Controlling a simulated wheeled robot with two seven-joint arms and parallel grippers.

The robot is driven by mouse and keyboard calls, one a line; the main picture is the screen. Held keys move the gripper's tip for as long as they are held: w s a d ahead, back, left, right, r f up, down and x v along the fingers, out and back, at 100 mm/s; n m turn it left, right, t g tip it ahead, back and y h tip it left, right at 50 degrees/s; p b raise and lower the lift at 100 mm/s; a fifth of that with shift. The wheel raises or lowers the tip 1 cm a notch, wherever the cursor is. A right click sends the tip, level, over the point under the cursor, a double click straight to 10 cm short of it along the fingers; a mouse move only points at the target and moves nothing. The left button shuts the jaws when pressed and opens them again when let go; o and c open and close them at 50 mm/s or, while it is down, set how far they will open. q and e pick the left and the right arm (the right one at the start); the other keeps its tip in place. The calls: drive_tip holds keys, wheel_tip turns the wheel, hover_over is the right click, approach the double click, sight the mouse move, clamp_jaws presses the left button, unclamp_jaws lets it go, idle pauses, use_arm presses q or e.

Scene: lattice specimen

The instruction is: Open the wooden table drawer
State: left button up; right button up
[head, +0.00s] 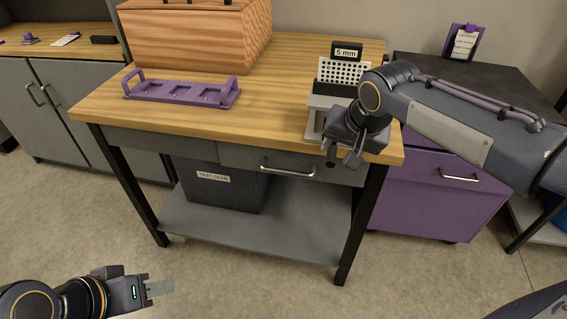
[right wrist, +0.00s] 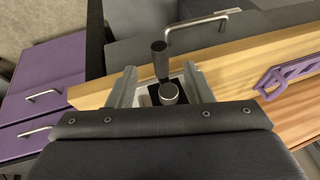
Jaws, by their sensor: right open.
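The wooden table (head: 200,110) has a grey drawer (head: 235,157) under the right part of its top. The drawer looks shut, its front in line with the table frame. Its silver bar handle (head: 288,172) is bare, and the handle also shows in the right wrist view (right wrist: 197,20). My right gripper (head: 345,160) is open above the table's front right edge, to the right of the handle and apart from it. In the right wrist view its fingers (right wrist: 158,82) are spread. My left gripper (head: 160,288) is low at the bottom left, far from the drawer; its finger gap is unclear.
A test stand with a "5 mm" sign (head: 347,52) stands behind my right gripper; a dark post and silver knob (right wrist: 168,92) show between its fingers. A purple rack (head: 180,92) and wooden box (head: 195,40) sit on the table. A purple cabinet (head: 425,205) stands right.

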drive_tip(key=shift+s+d, duration=0.15)
drive_tip(key=shift+c, duration=0.8)
drive_tip(key=s+d+f+t+y+b, duration=0.1)
drive_tip(key=s+d+f, duration=0.25)
drive_tip(key=s, duration=0.55)
drive_tip(key=s+d+f+y, duration=0.1)
drive_tip(key=s+d+f, duration=0.3)
drive_tip(key=s, duration=0.6)
drive_tip(key=w+f+m+t+b, duration=0.3)
drive_tip(key=w+f+t+b, duration=0.15)
drive_tip(key=w, duration=0.45)
drive_tip(key=m+t+y+b, duration=0.4)
drive_tip(key=t+y+b, duration=0.25)
drive_tip(key=b, duration=0.45)
approach(292, 172)
drive_tip(key=x, duration=1)
drive_tip(key=shift+w+f, duration=0.25)
drive_tip(key=shift+f, duration=0.1)
